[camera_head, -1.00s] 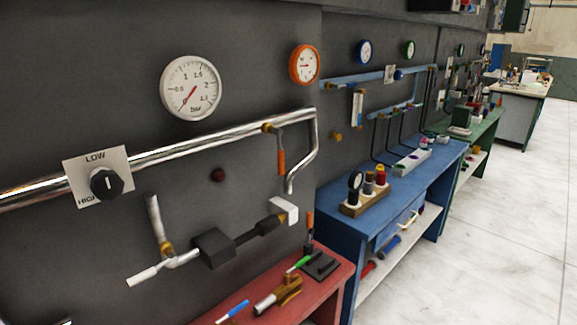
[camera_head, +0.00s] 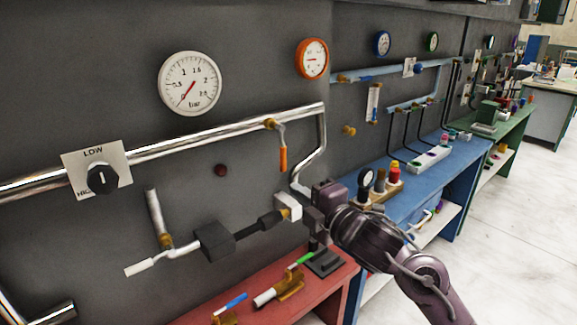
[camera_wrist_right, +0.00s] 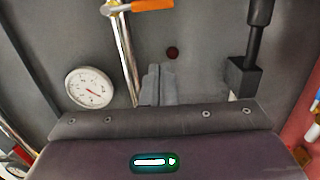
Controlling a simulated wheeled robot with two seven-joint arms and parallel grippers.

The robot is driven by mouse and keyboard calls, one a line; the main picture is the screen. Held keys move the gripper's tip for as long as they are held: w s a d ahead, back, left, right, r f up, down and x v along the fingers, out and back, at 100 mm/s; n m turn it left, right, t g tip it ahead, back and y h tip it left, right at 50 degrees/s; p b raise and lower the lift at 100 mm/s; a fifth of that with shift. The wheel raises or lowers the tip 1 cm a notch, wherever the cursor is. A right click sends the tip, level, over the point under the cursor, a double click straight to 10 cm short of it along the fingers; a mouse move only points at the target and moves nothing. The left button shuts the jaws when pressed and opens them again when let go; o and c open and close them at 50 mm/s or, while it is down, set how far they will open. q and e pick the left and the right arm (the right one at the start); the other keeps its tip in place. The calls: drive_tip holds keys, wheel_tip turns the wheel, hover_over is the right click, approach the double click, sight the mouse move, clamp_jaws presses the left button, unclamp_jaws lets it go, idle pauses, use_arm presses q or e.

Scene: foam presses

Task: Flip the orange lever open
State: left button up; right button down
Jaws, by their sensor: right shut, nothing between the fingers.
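The orange lever (camera_head: 283,159) hangs straight down from a brass valve (camera_head: 271,124) on the silver pipe, in the head view. In the right wrist view the lever (camera_wrist_right: 152,5) shows at the top edge, partly cut off. My right gripper (camera_head: 308,212) is below and to the right of the lever in the head view, in front of the wall by a white block. Its fingertips (camera_wrist_right: 158,84) are shut and empty in the right wrist view, pointing towards the wall, apart from the lever. My left gripper is not in view.
The silver pipe (camera_head: 220,140) runs along the dark wall, with a white dial gauge (camera_head: 190,84) above it. A black knob (camera_head: 102,179) is at the left. A black and white fitting (camera_head: 214,241) sits below the pipe. A red bench (camera_head: 330,287) with tools stands underneath.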

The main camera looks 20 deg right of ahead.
sight(283, 151)
drive_tip(key=shift+s+a+r, duration=0.1)
drive_tip(key=shift+a+r, duration=0.1)
drive_tip(key=shift+r, duration=0.1)
drive_tip(key=w+p, duration=0.6)
drive_tip(key=w, duration=0.5)
drive_tip(key=shift+w+d, duration=0.3)
drive_tip(key=shift+w, duration=0.05)
drive_tip(key=shift+f, duration=0.1)
